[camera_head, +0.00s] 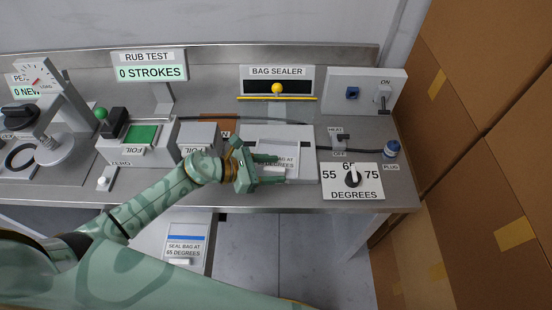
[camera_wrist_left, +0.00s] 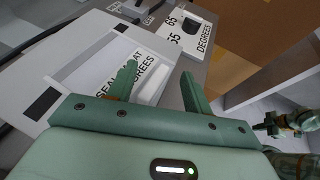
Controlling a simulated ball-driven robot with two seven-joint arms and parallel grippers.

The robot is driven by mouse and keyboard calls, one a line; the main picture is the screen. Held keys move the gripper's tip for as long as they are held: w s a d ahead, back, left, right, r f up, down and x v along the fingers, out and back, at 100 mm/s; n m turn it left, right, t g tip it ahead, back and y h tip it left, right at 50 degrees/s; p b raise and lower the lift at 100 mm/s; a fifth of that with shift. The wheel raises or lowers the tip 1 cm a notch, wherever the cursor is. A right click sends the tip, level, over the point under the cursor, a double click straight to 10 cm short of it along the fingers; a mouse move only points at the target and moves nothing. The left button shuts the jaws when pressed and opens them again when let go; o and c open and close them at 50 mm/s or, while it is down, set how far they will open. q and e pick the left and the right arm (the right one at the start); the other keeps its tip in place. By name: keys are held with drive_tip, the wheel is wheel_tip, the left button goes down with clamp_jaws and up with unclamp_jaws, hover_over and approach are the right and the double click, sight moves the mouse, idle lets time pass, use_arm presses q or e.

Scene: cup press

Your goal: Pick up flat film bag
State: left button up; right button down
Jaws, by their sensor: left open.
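My left gripper (camera_head: 280,169) is open over the front part of the pale bag sealer bed (camera_head: 307,165). I cannot make out a clear outline of the flat film bag; a pale, see-through area lies at the bed's back. Part of my right arm shows small at the right of the left wrist view (camera_wrist_left: 285,124); its jaws are unclear.
The degrees dial (camera_head: 352,180) and heat switch (camera_head: 338,138) stand right of the bed. The bag sealer sign (camera_head: 277,72) and yellow bar (camera_head: 300,99) are behind it. Foil boxes (camera_head: 197,137) stand left. Cardboard boxes (camera_head: 480,120) fill the right side.

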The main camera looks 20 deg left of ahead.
sight(279, 169)
use_arm(q)
drive_tip(key=x, duration=0.3)
drive_tip(key=shift+w, duration=0.1)
clamp_jaws()
drive_tip(key=shift+r, duration=0.15)
